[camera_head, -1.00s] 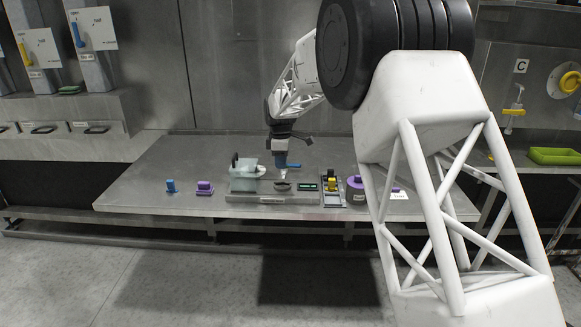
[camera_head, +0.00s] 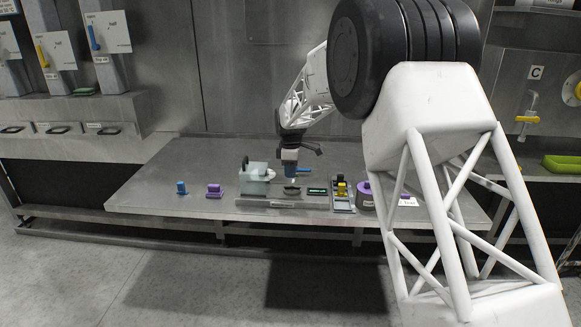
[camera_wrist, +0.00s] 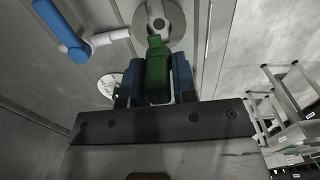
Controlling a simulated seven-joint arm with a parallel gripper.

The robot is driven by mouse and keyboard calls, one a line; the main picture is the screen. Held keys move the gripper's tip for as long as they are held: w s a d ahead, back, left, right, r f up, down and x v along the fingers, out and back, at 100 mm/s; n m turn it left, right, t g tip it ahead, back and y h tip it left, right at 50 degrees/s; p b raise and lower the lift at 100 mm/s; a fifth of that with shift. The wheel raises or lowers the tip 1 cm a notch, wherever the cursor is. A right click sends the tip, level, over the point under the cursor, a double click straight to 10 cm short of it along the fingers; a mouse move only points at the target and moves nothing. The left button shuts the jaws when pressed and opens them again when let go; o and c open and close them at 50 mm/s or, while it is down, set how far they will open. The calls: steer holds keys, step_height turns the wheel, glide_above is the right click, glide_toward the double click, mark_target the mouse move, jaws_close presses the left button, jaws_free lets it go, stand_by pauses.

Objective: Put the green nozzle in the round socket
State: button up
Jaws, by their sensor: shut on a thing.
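My gripper (camera_head: 291,172) hangs pointing down over the bench, just above the dark round socket (camera_head: 292,190). In the wrist view, its blue fingers (camera_wrist: 157,80) are shut on the green nozzle (camera_wrist: 157,72), one on each side. The nozzle's narrower end points toward a grey round disc with a dark centre, which looks like the round socket (camera_wrist: 158,18). The nozzle tip overlaps the disc's lower edge in this view. I cannot tell whether they touch. In the head view the nozzle's green is not discernible.
A pale green-grey box-shaped fixture (camera_head: 256,181) stands left of the socket. A blue handle (camera_wrist: 62,28) on a white pipe is close by. Blue (camera_head: 181,188) and purple (camera_head: 214,190) pieces stand left.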

steer(key=shift+f, duration=1.55)
steer(key=shift+f, duration=1.3)
stand_by(0.7)
